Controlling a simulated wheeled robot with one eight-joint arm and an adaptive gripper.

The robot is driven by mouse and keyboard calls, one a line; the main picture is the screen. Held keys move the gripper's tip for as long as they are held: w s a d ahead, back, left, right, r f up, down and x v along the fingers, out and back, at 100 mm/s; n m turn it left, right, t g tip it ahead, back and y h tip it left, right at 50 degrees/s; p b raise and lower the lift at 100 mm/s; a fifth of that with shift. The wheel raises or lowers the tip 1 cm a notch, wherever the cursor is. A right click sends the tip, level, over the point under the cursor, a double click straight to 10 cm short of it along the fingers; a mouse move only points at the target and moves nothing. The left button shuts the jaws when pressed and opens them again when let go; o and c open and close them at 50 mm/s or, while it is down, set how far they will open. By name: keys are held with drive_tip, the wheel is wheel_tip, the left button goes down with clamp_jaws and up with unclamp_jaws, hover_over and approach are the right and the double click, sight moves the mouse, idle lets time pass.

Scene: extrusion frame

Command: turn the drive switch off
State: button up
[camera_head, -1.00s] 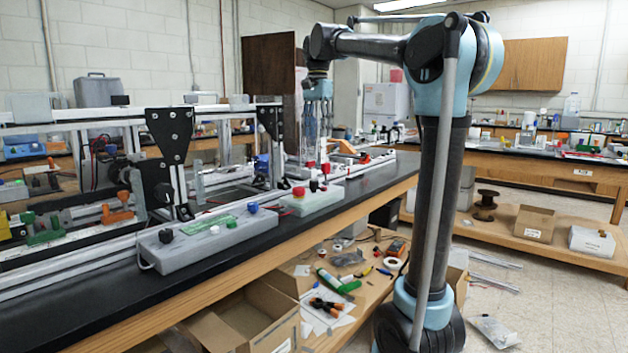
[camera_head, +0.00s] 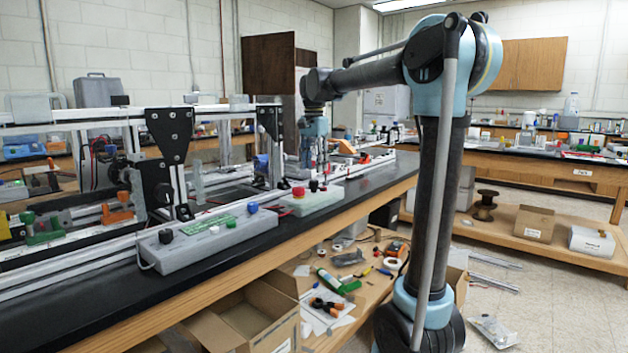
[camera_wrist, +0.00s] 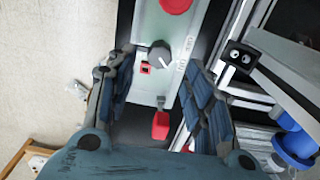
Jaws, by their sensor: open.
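A pale control box (camera_head: 322,201) sits on the bench edge, with a red round button (camera_head: 298,191), a dark knob (camera_head: 313,186) and a red-tipped part. The wrist view shows the same box (camera_wrist: 148,30) from above. It has a red button (camera_wrist: 176,5), a grey knob with a white mark (camera_wrist: 160,57), a small red square (camera_wrist: 146,68) and a red-capped lever (camera_wrist: 160,125). I cannot read the label enough to tell which is the drive switch. My gripper (camera_wrist: 157,100) is open above the box, its fingers either side of the lever, holding nothing. It also shows in the head view (camera_head: 315,168).
A larger grey control box (camera_head: 205,240) with knobs stands left along the bench. The aluminium frame (camera_head: 60,117) with black plates rises behind it. In the wrist view, a black bracket (camera_wrist: 240,57) and a blue part (camera_wrist: 294,148) lie right of the gripper.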

sight(314, 181)
drive_tip(key=shift+f, duration=2.55)
drive_tip(key=c, duration=1)
